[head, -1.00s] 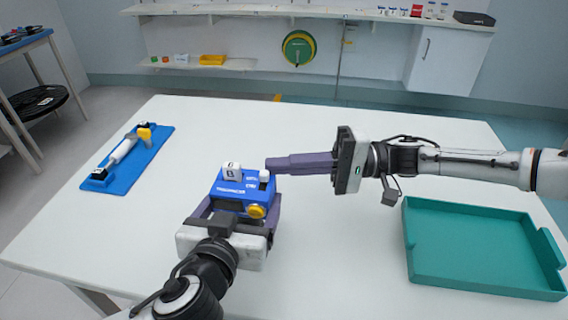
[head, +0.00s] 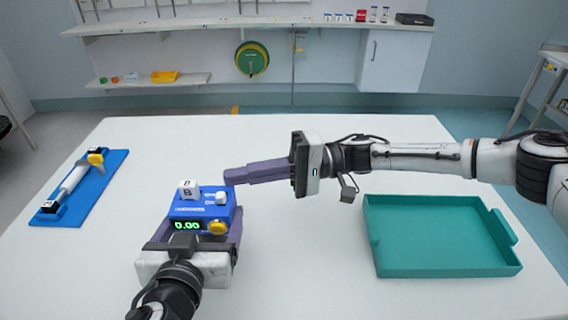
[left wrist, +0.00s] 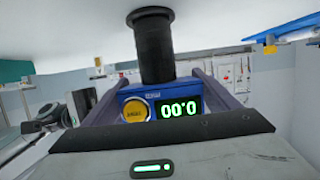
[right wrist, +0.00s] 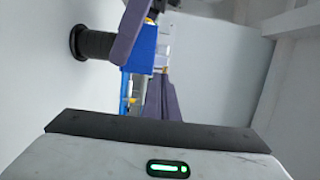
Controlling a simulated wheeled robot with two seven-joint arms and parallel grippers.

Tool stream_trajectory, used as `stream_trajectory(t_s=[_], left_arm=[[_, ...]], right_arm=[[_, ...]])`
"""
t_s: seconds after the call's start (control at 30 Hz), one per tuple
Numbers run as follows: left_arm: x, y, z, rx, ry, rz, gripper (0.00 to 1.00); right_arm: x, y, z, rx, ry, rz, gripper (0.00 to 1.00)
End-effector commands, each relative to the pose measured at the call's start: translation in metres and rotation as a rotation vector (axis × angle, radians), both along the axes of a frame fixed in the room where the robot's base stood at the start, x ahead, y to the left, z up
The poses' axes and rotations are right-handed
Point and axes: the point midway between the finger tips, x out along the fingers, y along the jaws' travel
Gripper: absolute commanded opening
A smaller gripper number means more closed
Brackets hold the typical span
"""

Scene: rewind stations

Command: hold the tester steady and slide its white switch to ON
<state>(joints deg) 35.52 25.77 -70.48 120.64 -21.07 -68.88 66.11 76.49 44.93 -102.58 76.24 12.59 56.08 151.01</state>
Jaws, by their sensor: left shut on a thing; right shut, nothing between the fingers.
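The tester (head: 203,208) is a blue box with a lit green display reading 0.00, a yellow knob (head: 218,228) at its front right and a white switch (head: 221,198) at its back right. My left gripper (head: 205,214) is shut on the tester, one finger along each side. The tester and its display also show upside down in the left wrist view (left wrist: 152,93). My right gripper (head: 229,178) is shut and empty, its fingertips just behind and above the white switch, with a small gap. The right wrist view shows only part of the tester (right wrist: 140,50).
A blue board (head: 88,197) lies at left, a teal tray (head: 440,270) at right. The table's middle is clear.

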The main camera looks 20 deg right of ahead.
Motion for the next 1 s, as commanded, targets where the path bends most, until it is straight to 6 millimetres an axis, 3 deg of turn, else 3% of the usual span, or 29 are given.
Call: stream_trajectory(t_s=[0.07,0.1,0.3,0.5,1.0], left_arm=[[0.000,0.000,0.001,0.001,-0.001,0.000,0.49],[0.000,0.000,0.001,0.001,-0.001,0.000,0.49],[0.000,0.000,0.000,0.000,-0.001,-0.001,0.49],[0.000,0.000,0.000,0.000,-0.001,-0.001,0.49],[-0.001,-0.001,0.000,0.000,-0.001,-0.002,0.49]], right_arm=[[0.014,-0.006,0.000,-0.002,0.000,-0.005,0.00],[0.012,-0.021,-0.001,-0.002,0.001,-0.010,0.00],[0.008,-0.067,-0.001,-0.002,0.002,-0.009,0.00],[0.006,-0.095,0.000,-0.001,0.001,-0.007,0.00],[0.004,-0.105,0.000,-0.001,0.001,-0.006,0.00]])
